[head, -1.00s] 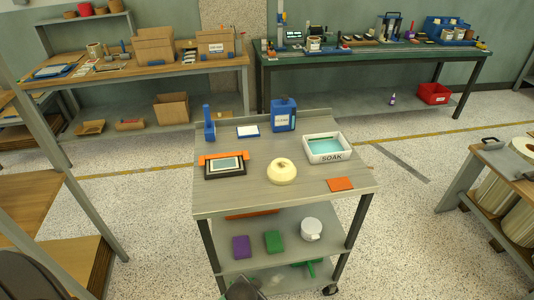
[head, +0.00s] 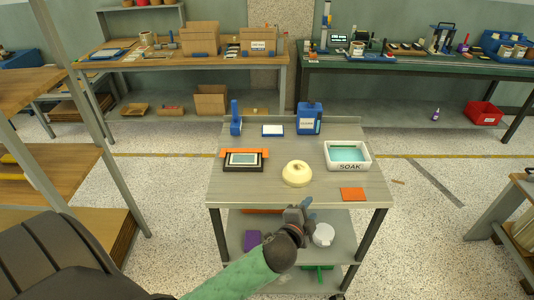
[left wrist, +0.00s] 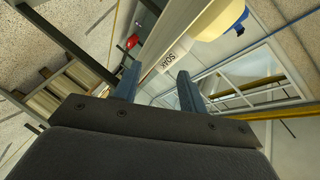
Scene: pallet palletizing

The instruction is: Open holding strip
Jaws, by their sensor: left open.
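A dark-framed device (head: 243,167) with a pale screen lies at the left of the grey cart top (head: 330,187). An orange strip (head: 229,153) runs along its back edge, which I take to be the holding strip; it looks closed against the frame, but is too small to be sure. My left gripper (head: 303,211) is in front of the cart's front edge, to the right of the device and apart from it. In the left wrist view its two blue-grey fingers (left wrist: 156,78) stand apart with nothing between them. My right gripper is out of view.
On the cart top are a cream round object (head: 297,174), a white SOAK tray (head: 362,163), an orange sheet (head: 353,194), a blue bottle (head: 309,118), a blue upright tool (head: 235,118) and a blue-white pad (head: 272,130). A wooden shelf rack (head: 60,165) stands at left.

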